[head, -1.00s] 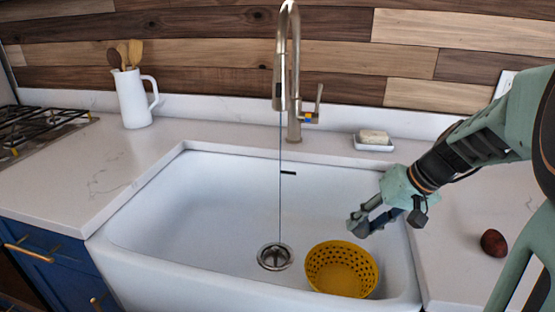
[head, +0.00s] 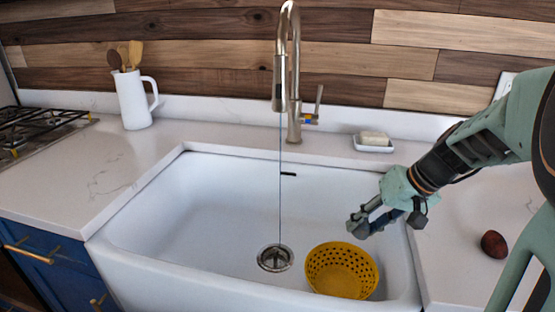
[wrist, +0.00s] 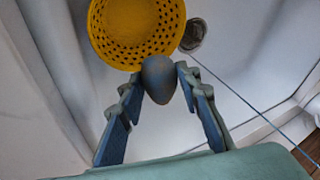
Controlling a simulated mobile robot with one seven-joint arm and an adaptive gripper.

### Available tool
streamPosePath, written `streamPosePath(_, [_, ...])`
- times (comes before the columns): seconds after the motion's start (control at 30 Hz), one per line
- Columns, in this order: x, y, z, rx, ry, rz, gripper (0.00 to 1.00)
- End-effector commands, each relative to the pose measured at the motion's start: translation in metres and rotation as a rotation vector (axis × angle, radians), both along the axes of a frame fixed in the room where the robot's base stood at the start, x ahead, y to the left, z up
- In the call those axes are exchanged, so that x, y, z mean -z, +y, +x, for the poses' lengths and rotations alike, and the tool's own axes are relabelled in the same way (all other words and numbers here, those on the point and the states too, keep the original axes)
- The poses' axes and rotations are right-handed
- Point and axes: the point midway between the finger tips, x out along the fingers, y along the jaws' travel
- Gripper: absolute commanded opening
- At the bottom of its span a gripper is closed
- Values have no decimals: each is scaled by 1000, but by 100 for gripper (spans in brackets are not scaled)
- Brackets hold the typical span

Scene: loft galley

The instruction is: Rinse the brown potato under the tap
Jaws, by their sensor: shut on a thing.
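My gripper (head: 358,225) is over the right part of the sink, above and slightly beyond the yellow colander. In the wrist view its two fingers close on the sides of a smooth, egg-shaped, grey-brown thing (wrist: 159,80), which looks like the brown potato, though shadow dulls its colour. In the head view the fingers mostly hide it. The tap (head: 291,70) stands at the back middle of the sink. A thin blue line of water (head: 280,190) falls from its spout to the drain (head: 275,257). My gripper is right of this stream, apart from it.
The yellow colander (head: 315,280) stands in the sink's front right, looking empty. A dark red-brown round thing (head: 494,244) lies on the right counter. A soap dish (head: 374,146) and a white jug of utensils (head: 133,100) stand behind. The sink's left half is clear.

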Motion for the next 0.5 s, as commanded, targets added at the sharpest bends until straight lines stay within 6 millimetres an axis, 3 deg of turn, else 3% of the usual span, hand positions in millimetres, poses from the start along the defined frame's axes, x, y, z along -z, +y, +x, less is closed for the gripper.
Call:
streamPosePath(0.23, [-3,-2,-2,2,-1,-1,7])
streamPosePath(0.5, [-21,-14,-19,2,-1,0,7])
